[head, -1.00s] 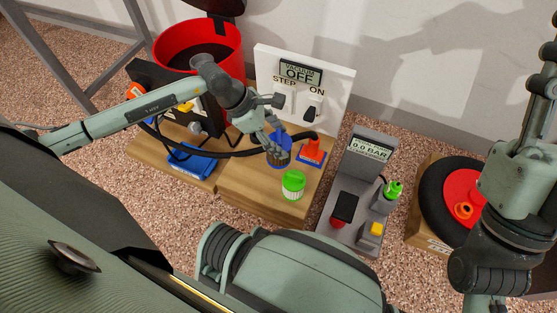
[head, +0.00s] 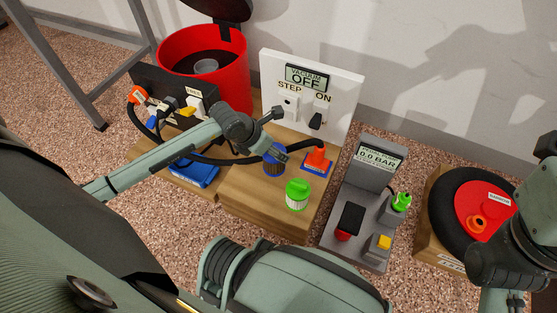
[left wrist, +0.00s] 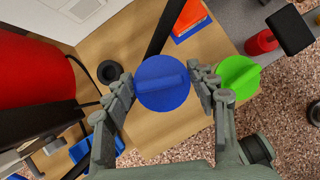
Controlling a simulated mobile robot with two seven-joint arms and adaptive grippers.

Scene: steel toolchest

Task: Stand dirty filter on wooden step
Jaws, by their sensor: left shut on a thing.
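A filter with a blue cap and dark pleated body (head: 273,162), which looks like the dirty one, is over the wooden step (head: 262,205). My left gripper (head: 277,150) is shut on it from above. In the left wrist view the blue cap (left wrist: 162,83) sits between the two fingers (left wrist: 164,88). I cannot tell whether its base touches the wood. A green-capped filter with a pale body (head: 297,195) stands in front of it on the step. My right arm is at the right edge; its gripper is out of view.
An orange nozzle on a blue plate (head: 317,160) is right of the held filter. A black hose (head: 232,160) passes close behind. A white switch panel (head: 345,90) reading OFF, a red bucket (head: 232,72) and a grey gauge stand (head: 345,235) surround the step.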

